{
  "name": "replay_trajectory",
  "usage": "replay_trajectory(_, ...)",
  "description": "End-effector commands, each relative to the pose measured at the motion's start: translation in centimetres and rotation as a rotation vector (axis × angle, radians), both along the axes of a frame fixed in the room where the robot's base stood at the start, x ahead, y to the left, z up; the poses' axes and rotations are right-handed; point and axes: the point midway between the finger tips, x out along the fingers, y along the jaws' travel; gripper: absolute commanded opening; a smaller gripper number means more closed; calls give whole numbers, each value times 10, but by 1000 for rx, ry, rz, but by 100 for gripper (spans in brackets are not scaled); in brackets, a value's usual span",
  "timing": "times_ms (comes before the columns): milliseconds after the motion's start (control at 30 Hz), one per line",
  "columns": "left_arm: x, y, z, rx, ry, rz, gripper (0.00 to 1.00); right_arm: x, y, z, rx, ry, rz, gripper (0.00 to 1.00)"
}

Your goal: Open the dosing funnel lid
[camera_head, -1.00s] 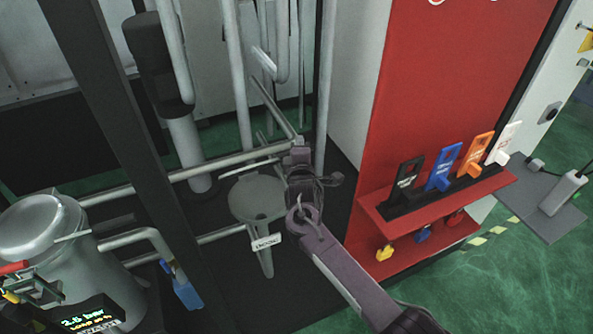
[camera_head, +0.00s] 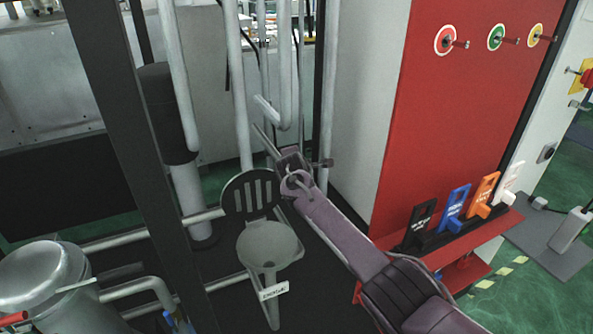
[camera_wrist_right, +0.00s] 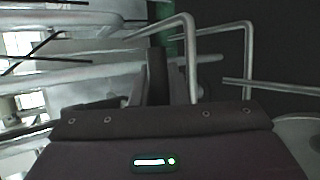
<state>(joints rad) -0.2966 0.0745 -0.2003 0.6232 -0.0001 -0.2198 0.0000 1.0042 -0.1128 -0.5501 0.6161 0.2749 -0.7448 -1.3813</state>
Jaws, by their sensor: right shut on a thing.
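The dosing funnel (camera_head: 270,243) is a grey cone with a white label, left of my right arm in the head view. Its lid (camera_head: 250,193) is a round plate standing raised behind the bowl, its dark, slotted face showing. The bowl's mouth is uncovered. My right gripper (camera_head: 290,160) is at the raised lid's upper right and is shut on the lid. The exact contact is hidden behind the wrist. The wrist view shows a dark upright part (camera_wrist_right: 157,75) in front of pipes, but no clear grip. My left gripper is out of view.
Grey pipes (camera_head: 240,90) stand close behind the gripper. A dark post (camera_head: 125,130) and a metal vessel (camera_head: 40,285) are at left. A red panel (camera_head: 440,130) with a shelf of coloured tags (camera_head: 453,208) is at right, close to my arm.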

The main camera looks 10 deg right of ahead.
Motion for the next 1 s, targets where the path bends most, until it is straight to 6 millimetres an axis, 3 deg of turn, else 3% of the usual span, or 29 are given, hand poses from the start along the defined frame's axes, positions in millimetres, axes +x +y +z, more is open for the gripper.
replay_trajectory(33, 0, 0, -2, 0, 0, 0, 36, -2, 1, -9, -3, 15, 3, 0)
replay_trajectory(1000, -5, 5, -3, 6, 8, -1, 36, -2, 1, -14, -5, 21, 4, 0)
